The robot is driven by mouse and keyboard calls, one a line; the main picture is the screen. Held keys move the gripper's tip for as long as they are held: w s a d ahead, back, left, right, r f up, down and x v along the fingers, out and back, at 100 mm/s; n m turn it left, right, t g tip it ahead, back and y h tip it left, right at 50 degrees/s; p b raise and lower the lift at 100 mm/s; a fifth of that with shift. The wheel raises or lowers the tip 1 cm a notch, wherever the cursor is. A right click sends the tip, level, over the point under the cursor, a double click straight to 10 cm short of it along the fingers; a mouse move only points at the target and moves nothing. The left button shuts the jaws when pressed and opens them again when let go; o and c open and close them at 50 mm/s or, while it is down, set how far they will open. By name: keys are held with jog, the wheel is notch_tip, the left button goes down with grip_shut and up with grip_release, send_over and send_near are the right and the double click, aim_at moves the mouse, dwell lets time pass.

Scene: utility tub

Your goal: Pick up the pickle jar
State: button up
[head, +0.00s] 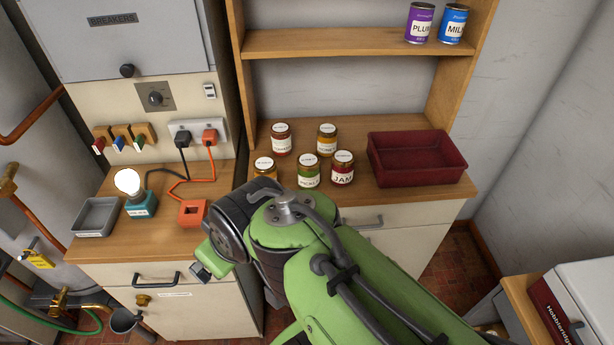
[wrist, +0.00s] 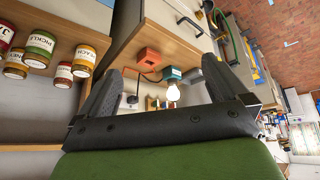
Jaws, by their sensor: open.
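The pickle jar (head: 309,172) has a green label and stands on the wooden counter at the front of a group of jars, between the jam jar (head: 342,168) and a yellow-orange jar (head: 265,168).
Two more jars (head: 281,138) (head: 327,139) stand behind. A dark red tray (head: 418,160) is on the right. Two cans (head: 420,22) (head: 453,24) stand on the shelf above. A lit bulb (head: 129,182), an orange block (head: 192,213) and a grey tray (head: 95,217) are on the left counter.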

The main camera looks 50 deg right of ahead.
jog(key=w+d+f+b, duration=0.4)
jog(key=w+d+f, duration=0.1)
jog(key=d+f, duration=0.1)
jog(key=m+t+h+b, duration=0.5)
jog(key=m+h+b, duration=0.2)
jog(key=b, duration=0.2)
send_near(308, 175)
notch_tip(308, 175, down, 2)
jog(key=s, duration=0.2)
jog(key=p+x, duration=0.9)
jog(key=x, duration=0.6)
jog(key=shift+w+d+r+p, duration=0.1)
jog(key=shift+w+d+p, duration=0.1)
jog(key=shift+p, duration=0.2)
jog(key=shift+s, duration=0.1)
jog(key=shift+c, duration=0.2)
jog(key=shift+r, duration=0.1)
jog(key=c, duration=1.3)
